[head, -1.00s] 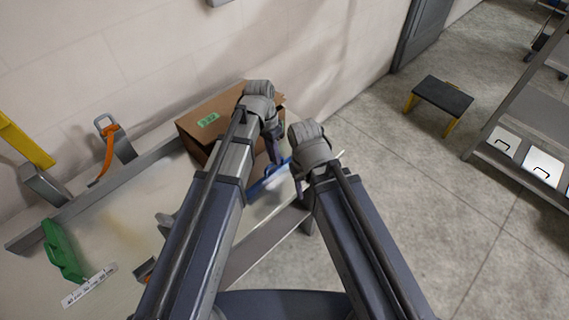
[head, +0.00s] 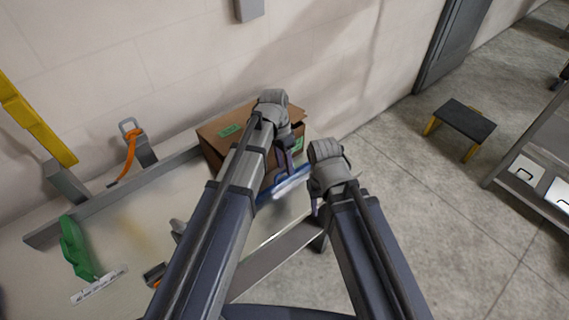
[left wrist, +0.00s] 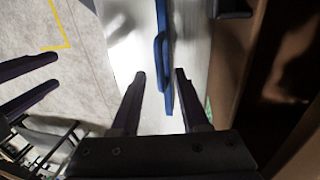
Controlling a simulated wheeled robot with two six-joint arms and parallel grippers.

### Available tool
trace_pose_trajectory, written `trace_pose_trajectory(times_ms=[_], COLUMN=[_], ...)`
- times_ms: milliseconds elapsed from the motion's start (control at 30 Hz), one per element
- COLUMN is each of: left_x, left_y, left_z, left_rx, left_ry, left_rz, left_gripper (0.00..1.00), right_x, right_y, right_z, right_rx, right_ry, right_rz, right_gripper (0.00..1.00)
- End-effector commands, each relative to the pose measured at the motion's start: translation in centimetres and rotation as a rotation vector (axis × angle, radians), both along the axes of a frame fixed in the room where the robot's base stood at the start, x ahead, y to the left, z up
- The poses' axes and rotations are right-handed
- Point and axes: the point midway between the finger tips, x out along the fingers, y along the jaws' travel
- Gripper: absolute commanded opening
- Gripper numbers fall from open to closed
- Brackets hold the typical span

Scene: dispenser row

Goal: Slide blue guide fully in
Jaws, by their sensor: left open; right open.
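The blue guide (head: 272,190) lies at the table's right end, beside the cardboard box, partly hidden by my left arm. In the left wrist view it is a long blue bar (left wrist: 168,35) with a raised handle on a pale surface. My left gripper (head: 287,168) is open above the guide. In the left wrist view its fingertips (left wrist: 161,74) stand apart on either side of the bar's near end; I cannot tell whether they touch it. My right gripper (head: 316,198) is right of the guide; its two separated fingers (left wrist: 38,77) show at the left of the wrist view, empty.
An open cardboard box (head: 222,130) with green labels stands close behind my left gripper. A green part (head: 76,248), a white label strip (head: 100,284) and an orange-strapped holder (head: 131,150) are at the left. A black step stool (head: 465,122) stands on open floor.

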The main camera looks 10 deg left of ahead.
Motion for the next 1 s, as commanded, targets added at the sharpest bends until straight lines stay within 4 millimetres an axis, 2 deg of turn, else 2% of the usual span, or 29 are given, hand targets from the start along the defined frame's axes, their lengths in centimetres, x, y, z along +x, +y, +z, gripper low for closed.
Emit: trace_pose_trajectory(times_ms=[267, 800, 1000], left_x=[0.1, 1.0, 1.1], left_y=[0.1, 1.0, 1.1], left_z=[0.9, 7.3, 7.7], left_rx=[0.0, 0.0, 0.0], left_ry=[0.0, 0.0, 0.0], left_rz=[0.0, 0.001, 0.0], left_gripper=[0.45, 0.45, 0.45], right_x=[0.0, 0.0, 0.0], right_y=[0.0, 0.0, 0.0], right_z=[0.9, 7.3, 7.7], right_rx=[0.0, 0.0, 0.0], right_ry=[0.0, 0.0, 0.0], right_rz=[0.0, 0.0, 0.0], right_gripper=[0.5, 0.5, 0.5])
